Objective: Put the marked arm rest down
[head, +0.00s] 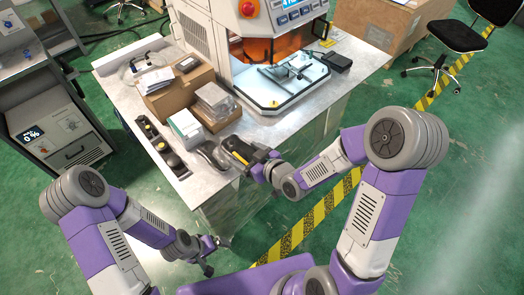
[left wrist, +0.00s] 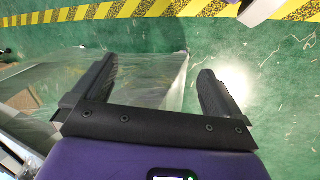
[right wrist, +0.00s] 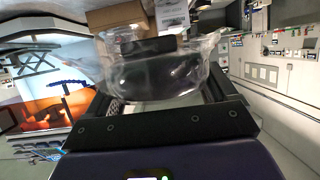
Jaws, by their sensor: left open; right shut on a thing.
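My right gripper (head: 228,152) is shut on a dark arm rest (head: 211,155) at the front edge of the metal table. In the right wrist view the arm rest (right wrist: 160,75) is black, rounded and wrapped in clear plastic, between the fingers (right wrist: 165,100). I cannot make out a mark on it, nor whether its underside touches the table. Another dark, long part (head: 158,145) with yellow spots lies on the table to its left. My left gripper (head: 208,258) is open and empty, low over the floor; its spread fingers (left wrist: 155,90) show in the left wrist view.
The metal table (head: 208,184) carries cardboard boxes (head: 178,92), a white box (head: 185,124) and a clear bagged item (head: 214,101) behind the arm rest. A machine (head: 285,75) with an open lit chamber stands at the back. A grey cart (head: 50,115) is at left.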

